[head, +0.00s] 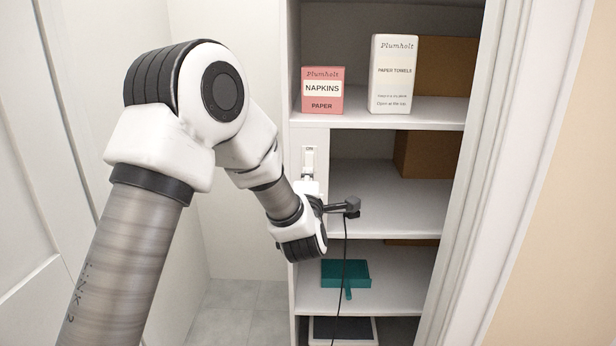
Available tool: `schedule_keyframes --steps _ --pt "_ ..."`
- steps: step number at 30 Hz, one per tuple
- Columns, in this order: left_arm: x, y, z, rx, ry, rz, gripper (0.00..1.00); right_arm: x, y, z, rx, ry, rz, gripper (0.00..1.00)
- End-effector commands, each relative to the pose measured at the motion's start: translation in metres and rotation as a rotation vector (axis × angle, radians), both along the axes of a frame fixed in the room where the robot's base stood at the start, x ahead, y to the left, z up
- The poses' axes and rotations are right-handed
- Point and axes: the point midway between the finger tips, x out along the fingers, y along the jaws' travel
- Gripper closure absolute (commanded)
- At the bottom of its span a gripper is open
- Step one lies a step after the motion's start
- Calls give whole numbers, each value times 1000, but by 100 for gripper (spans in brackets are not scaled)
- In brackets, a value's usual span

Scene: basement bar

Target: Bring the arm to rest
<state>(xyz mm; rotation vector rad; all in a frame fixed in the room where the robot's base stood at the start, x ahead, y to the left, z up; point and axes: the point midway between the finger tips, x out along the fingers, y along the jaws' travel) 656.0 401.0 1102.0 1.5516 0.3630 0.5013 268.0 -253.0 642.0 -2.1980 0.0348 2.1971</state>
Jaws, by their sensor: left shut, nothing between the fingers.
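My left arm reaches in from the lower left, bends at a high elbow, and comes down in front of the shelf unit. My left gripper (318,204) is at the end of this arm, largely hidden by the wrist. It is shut and holds nothing. A small dark camera-like part with a hanging black cable sticks out to the right beside it. The gripper is just below a small white switch plate (309,160) on the shelf unit's front upright; I cannot tell whether they touch. My right gripper is not in view.
The shelf unit (390,248) holds a pink napkins box (323,92), a white paper towels box (392,75), brown boxes (446,66) and a teal dustpan-like item (345,272). A white door frame (530,150) bounds the right; a white panelled door (25,180) stands left.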

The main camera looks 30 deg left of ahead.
Motion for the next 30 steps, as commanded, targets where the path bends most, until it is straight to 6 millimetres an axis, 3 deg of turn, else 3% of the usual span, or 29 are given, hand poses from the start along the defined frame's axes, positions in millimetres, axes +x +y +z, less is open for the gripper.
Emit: schedule_keyframes --steps 11,14,17,18,23,26,30 --pt "0 0 -2 -1 3 0 100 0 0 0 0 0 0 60" --pt "1 0 -25 1 43 -1 100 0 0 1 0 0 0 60" --pt "-1 -6 -83 11 150 -11 100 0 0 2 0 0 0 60" --pt "-7 -10 -114 16 212 -20 100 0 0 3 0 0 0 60" --pt "-56 -40 -248 52 545 -130 100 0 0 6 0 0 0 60" --pt "-106 -61 -322 118 802 -241 100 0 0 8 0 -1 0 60" --pt "-200 -93 -405 255 1185 -478 100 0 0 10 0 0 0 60"
